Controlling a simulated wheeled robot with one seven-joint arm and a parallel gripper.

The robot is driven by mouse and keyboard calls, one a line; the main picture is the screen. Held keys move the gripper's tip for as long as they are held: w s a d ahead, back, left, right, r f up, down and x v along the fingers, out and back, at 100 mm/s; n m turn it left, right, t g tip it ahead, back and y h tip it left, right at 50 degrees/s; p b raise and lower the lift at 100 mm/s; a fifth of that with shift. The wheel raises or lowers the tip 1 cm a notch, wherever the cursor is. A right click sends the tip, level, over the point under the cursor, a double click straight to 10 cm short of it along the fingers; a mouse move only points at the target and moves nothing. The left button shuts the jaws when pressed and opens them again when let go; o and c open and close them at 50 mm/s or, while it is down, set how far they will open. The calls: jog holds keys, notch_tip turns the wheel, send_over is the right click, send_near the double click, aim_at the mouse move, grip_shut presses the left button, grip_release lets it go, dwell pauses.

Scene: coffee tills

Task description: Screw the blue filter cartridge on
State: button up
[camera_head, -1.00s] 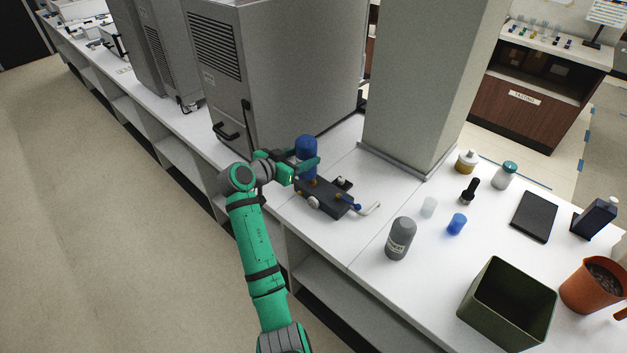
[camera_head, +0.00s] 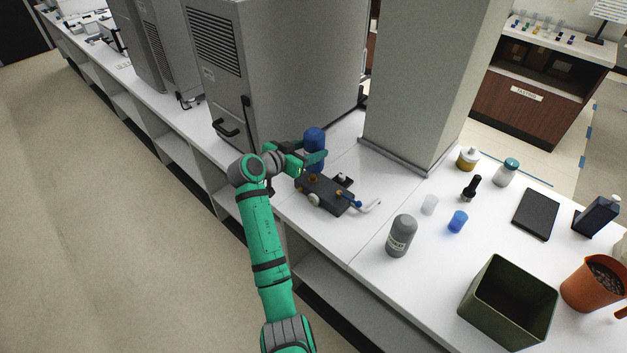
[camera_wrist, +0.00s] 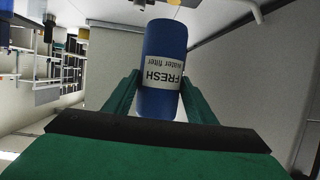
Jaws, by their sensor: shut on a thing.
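The blue filter cartridge (camera_head: 314,137) is upright in my gripper (camera_head: 316,158), above the counter at the back edge of the dark valve block (camera_head: 328,196). In the wrist view the cartridge (camera_wrist: 164,50) stands between both green fingers, and its white label reads "FRESH Water filter", upside down. My gripper (camera_wrist: 158,100) is shut on it. The block lies on the counter with brass fittings, a blue-handled valve and a pale bent spout. A brass fitting shows just below the cartridge. I cannot tell whether the cartridge touches the block.
A grey labelled cartridge (camera_head: 401,236) stands on the counter at right. Near it are a clear cup (camera_head: 430,204), a blue cup (camera_head: 458,221) and a dark green bin (camera_head: 507,301). A large grey machine (camera_head: 265,75) and a pillar (camera_head: 425,80) stand close behind.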

jog(key=shift+w+a+f, duration=0.1)
jog(key=shift+a+f, duration=0.15)
jog(key=shift+f, duration=1.2)
jog(key=shift+d, duration=0.1)
jog(key=shift+a, duration=0.2)
jog(key=shift+d, duration=0.25)
jog(key=shift+a+f, duration=0.15)
jog(key=shift+f, duration=0.25)
